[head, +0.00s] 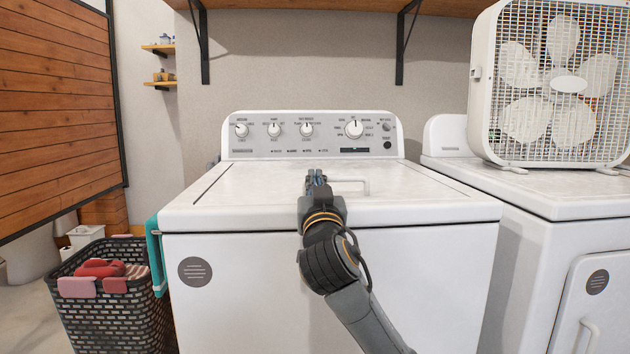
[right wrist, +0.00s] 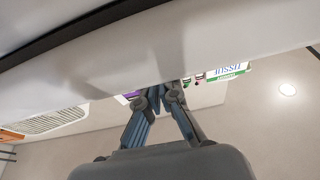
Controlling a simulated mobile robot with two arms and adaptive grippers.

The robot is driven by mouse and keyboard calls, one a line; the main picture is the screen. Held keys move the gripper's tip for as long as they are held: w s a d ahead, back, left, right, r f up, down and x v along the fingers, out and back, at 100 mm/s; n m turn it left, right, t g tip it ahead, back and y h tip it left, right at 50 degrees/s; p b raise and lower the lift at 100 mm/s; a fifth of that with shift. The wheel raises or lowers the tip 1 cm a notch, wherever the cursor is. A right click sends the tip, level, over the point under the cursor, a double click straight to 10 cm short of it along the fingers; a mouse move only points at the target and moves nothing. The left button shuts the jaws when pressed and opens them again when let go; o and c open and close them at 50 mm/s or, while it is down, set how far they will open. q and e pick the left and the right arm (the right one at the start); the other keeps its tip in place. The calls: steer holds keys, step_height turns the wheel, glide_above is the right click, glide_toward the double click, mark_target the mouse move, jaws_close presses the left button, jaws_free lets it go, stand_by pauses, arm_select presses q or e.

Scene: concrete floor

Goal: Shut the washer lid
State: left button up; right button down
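The white washer (head: 330,270) stands in the middle of the head view. Its lid (head: 265,185) lies flat, about level with the washer top, with a dark seam along its left side. A pale handle outline (head: 366,186) shows near the lid's front. My right gripper (head: 316,177) is over the lid's front part, just left of the handle outline. Its fingers look close together, with nothing visible between them. In the right wrist view, the fingers (right wrist: 160,92) reach up beside a smooth white surface; contact is unclear. My left gripper is out of view.
A white box fan (head: 560,85) stands on the white machine (head: 540,190) at the right. A dark laundry basket (head: 105,315) with red cloth is at the lower left. A teal cloth (head: 155,255) hangs at the washer's left edge. Wooden shelving (head: 340,7) is above.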

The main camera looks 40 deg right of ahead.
steer(key=shift+w+a+f, duration=0.1)
steer(key=shift+w+f, duration=0.2)
steer(key=shift+f, duration=0.6)
steer(key=shift+s+a+f, duration=0.1)
steer(key=shift+s+a, duration=0.05)
steer(key=shift+a, duration=0.05)
steer(key=s+a, duration=0.4)
steer(key=s, duration=0.2)
steer(key=shift+f, duration=0.3)
